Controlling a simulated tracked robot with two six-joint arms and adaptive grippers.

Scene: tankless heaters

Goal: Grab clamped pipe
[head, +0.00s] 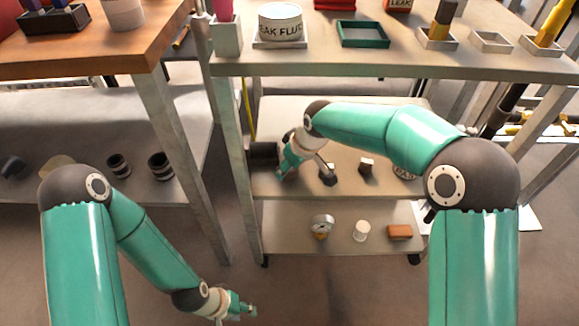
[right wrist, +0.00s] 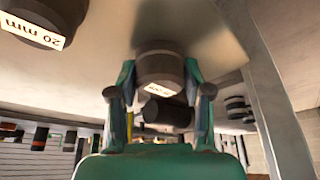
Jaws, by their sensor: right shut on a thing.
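In the right wrist view my right gripper (right wrist: 160,92) has its two fingers on either side of a short, dark cylindrical pipe piece (right wrist: 160,66) with a pale label, and is shut on it. The label is too small to read. A second dark cylinder (right wrist: 168,113) shows just beyond, between the fingers. In the head view my right gripper (head: 284,170) is low over the left end of the cart's upper shelf, beside a black cylinder (head: 263,153). The fingertips are small there. My left gripper (head: 246,309) hangs low at the bottom, apart from everything; its finger gap is unclear.
The cart's upper shelf (head: 300,187) also carries small dark blocks (head: 366,165). Its lower shelf (head: 290,240) holds a gauge (head: 321,223), a white cup (head: 361,231) and a brown block (head: 400,232). A dark piece labelled 20 mm (right wrist: 35,25) is nearby.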

